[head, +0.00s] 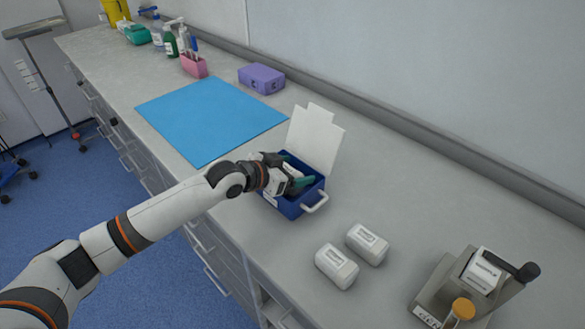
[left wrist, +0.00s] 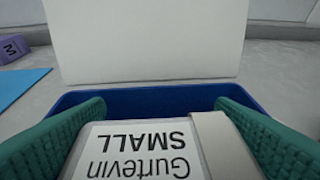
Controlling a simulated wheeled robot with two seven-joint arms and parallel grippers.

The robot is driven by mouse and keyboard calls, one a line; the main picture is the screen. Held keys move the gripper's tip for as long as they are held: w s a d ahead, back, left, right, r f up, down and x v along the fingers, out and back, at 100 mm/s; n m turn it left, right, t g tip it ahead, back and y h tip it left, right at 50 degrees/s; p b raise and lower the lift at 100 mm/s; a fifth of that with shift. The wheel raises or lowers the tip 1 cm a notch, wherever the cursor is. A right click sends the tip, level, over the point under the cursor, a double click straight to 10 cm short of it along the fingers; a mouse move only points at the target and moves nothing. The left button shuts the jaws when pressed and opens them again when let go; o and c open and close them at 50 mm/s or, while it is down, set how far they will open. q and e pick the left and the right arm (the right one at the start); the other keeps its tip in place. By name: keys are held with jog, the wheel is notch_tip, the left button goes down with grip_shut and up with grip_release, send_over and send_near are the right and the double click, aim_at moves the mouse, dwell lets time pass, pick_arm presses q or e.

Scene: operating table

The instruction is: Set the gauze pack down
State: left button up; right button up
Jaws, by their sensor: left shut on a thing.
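The gauze pack (left wrist: 135,158), white with the printed words "Gurtevin SMALL", is between the green finger pads of my left gripper (left wrist: 158,125). In the head view my left gripper (head: 291,172) is at the open blue box (head: 293,207), which has a raised white lid (head: 315,140) and a pale handle. The gripper is shut on the pack, over or just inside the box opening. The box's blue rim (left wrist: 150,98) shows beyond the pack in the left wrist view. I cannot tell whether the pack touches the box floor. My right gripper is out of view.
Two white packs (head: 337,266) (head: 367,244) lie on the counter to the right of the box. A label device (head: 475,285) stands at the lower right. A blue mat (head: 210,118) lies clear behind the box, with a purple box (head: 261,78) near the wall.

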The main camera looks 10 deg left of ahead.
pick_arm(q)
jog(key=shift+f, duration=0.4)
jog(key=o, duration=0.8)
jog(key=shift+o, duration=1)
jog(key=shift+r, duration=0.25)
jog(key=b+v, duration=0.1)
jog(key=v, duration=1.1)
jog(key=shift+r, duration=0.3)
jog(key=shift+a, duration=0.1)
